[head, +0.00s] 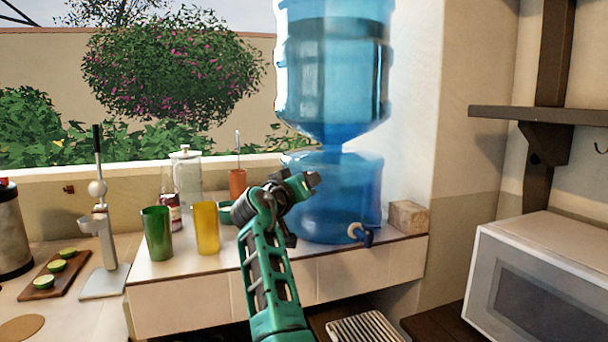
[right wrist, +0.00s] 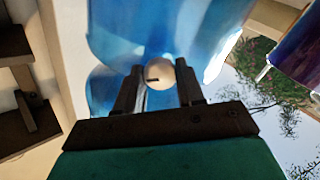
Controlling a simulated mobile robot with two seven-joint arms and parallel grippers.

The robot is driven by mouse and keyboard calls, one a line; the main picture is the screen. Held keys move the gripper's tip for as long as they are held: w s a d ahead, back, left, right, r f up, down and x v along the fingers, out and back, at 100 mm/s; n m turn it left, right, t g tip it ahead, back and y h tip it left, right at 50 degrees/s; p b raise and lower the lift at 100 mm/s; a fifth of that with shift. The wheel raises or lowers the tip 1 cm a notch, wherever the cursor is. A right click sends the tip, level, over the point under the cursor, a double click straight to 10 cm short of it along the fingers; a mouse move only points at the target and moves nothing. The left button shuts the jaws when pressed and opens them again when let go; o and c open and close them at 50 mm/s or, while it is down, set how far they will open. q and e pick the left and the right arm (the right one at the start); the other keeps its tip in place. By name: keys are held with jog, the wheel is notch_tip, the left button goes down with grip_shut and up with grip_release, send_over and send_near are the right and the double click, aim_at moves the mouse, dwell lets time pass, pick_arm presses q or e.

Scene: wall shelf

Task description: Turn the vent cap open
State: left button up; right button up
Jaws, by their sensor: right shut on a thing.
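The vent cap (right wrist: 159,72) is a small round beige knob with a dark slot mark, seen in the right wrist view against the blue water bottle (right wrist: 190,35). My right gripper (right wrist: 161,80) has one finger on each side of the cap and is shut on it. In the head view my right gripper (head: 311,181) is in front of the narrow waist of the water bottle (head: 335,75), and the cap is hidden there. My left gripper is not in view.
A spigot (head: 361,234) sits low on the bottle's front. A green cup (head: 157,233) and a yellow cup (head: 206,228) stand on the white ledge (head: 330,275) to the left. A wall shelf (head: 540,115) and a microwave (head: 540,285) are at the right.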

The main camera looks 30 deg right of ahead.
jog(key=shift+r+n+p, duration=0.15)
jog(key=shift+n+p, duration=1)
jog(key=shift+n, duration=6.45)
jog(key=o, duration=1)
